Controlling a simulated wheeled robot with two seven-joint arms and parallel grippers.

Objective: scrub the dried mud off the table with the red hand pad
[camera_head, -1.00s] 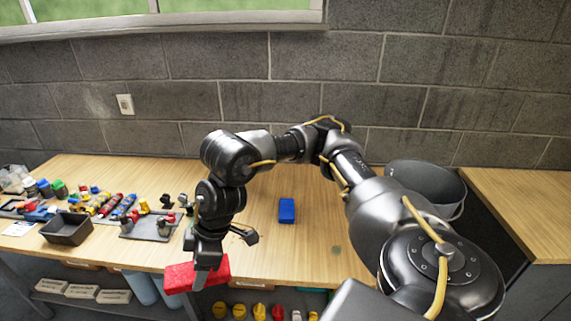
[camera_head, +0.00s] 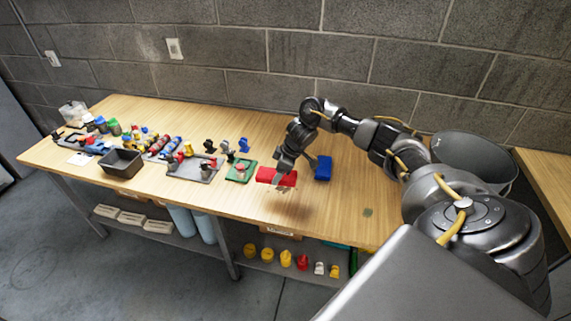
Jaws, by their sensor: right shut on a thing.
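My right gripper (camera_head: 283,173) is shut on the red hand pad (camera_head: 267,175), with the arm coming in from the right. The pad is over the wooden table (camera_head: 330,212), just left of a blue pad (camera_head: 323,168). A soft dark patch, perhaps a shadow, shows on the wood in front of the red pad; I cannot tell whether the pad touches the table. A small greenish-brown spot (camera_head: 367,212), possibly the dried mud, lies on the table to the right, near the front edge. My left gripper is not in view.
A green tray (camera_head: 240,169), a grey tray (camera_head: 193,170) with small parts and a dark open bin (camera_head: 121,163) stand to the left. A grey bucket (camera_head: 474,160) is at the right end, behind my arm. Bare wood lies in front of the red pad.

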